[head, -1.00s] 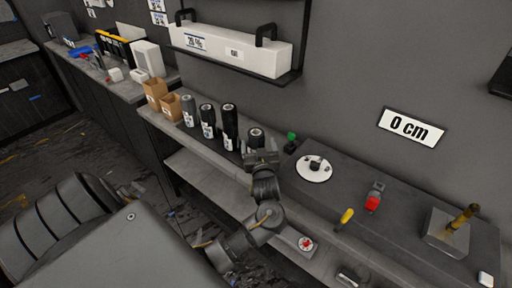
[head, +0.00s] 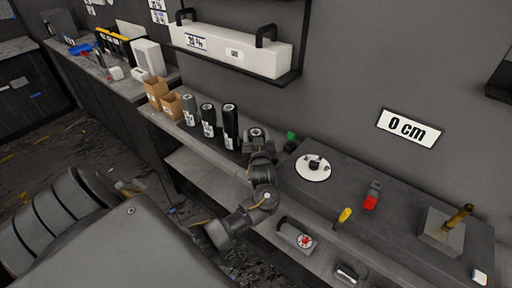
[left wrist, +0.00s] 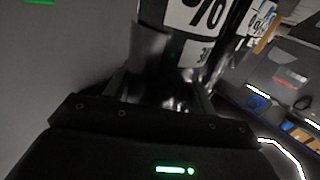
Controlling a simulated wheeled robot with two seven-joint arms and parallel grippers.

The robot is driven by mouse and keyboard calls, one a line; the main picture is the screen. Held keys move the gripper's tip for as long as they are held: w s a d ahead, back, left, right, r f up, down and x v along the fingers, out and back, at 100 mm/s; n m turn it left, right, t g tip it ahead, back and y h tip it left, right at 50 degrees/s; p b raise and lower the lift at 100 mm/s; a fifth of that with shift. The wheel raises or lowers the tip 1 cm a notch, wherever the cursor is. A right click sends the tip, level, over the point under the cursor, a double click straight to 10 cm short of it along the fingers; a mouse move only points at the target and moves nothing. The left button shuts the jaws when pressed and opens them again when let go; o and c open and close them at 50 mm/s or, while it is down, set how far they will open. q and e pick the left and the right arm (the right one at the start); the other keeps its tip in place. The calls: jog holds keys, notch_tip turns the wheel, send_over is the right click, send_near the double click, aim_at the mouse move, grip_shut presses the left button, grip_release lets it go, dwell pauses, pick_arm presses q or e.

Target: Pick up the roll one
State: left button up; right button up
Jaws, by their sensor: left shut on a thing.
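Several dark film rolls with white labels stand upright in a row on the grey shelf (head: 165,125) along the wall. They include a grey roll (head: 190,110), a black roll (head: 208,120) and a taller black roll (head: 230,126). The rightmost roll (head: 255,134) shows only its top; my left gripper (head: 258,150) hides the rest. In the left wrist view, my left gripper (left wrist: 178,88) is shut on this roll, whose dark side and white "%" label (left wrist: 200,14) rise between the fingers. It looks upright; whether its base touches the shelf is hidden. My right gripper is not in view.
Two cardboard boxes (head: 163,97) stand left of the rolls. A grey bench (head: 400,222) on the right carries a white disc (head: 313,168), a red-tipped tool (head: 372,196) and a yellow-handled tool (head: 344,215). A long white box (head: 235,48) sits on a wall shelf above.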

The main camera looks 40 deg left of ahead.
pick_arm(q)
jog(key=c, duration=0.7)
jog(key=shift+o, duration=0.2)
jog(key=shift+r, duration=0.1)
